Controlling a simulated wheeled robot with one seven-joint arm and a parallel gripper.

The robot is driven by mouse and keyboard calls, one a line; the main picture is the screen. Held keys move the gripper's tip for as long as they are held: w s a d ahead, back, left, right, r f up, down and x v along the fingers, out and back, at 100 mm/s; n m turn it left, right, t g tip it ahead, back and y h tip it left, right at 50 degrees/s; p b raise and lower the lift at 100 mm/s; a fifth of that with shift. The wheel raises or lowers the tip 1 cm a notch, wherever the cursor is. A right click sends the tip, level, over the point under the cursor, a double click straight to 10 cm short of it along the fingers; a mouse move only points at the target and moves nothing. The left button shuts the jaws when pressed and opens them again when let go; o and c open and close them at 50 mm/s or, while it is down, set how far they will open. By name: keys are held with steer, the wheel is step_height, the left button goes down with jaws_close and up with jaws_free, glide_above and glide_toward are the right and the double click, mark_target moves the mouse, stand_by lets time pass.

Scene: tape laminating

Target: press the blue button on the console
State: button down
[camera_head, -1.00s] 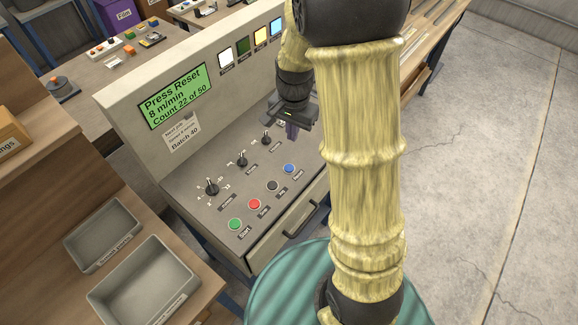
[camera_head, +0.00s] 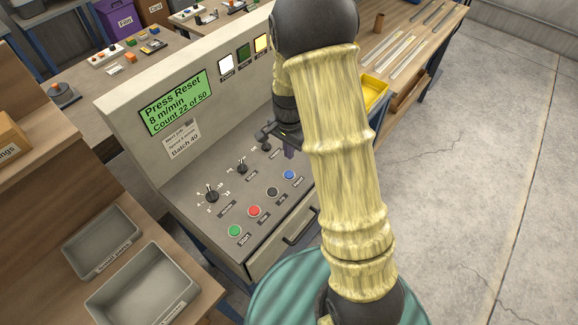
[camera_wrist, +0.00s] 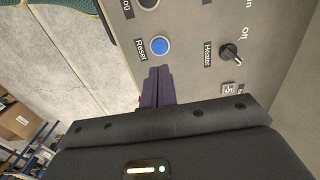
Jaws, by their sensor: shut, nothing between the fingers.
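The console (camera_head: 180,171) has a sloped panel with a row of green, red, black and blue buttons. The blue button (camera_head: 289,174) is at the right end of the row. In the wrist view the blue button (camera_wrist: 160,47) is labelled "Reset" and sits just beyond my fingertips. My gripper (camera_head: 289,152) is shut and empty, above the panel and just behind the blue button in the head view. Its dark purple fingers (camera_wrist: 158,73) also show in the wrist view. They look apart from the button, but the height gap is hard to tell.
The black button (camera_head: 272,192) is beside the blue one. A Heater knob (camera_wrist: 231,53) stands near the fingers. The console's upright back, with its green display (camera_head: 176,103), rises behind the panel. Grey trays (camera_head: 142,290) are at the lower left.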

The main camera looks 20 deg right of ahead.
mark_target(289, 175)
step_height(289, 175, down, 9)
steer(key=shift+r+p, duration=0.2)
steer(key=shift+p, duration=0.8)
steer(key=shift+f+b, duration=0.75)
steer(key=shift+f, duration=0.05)
steer(key=shift+s+f, duration=0.15)
steer(key=shift+s, duration=0.2)
steer(key=shift+w+r+p, duration=0.1)
steer(key=shift+r+p, duration=0.3)
steer(key=shift+r, duration=0.1)
step_height(289, 175, up, 14)
steer(key=shift+w, duration=0.25)
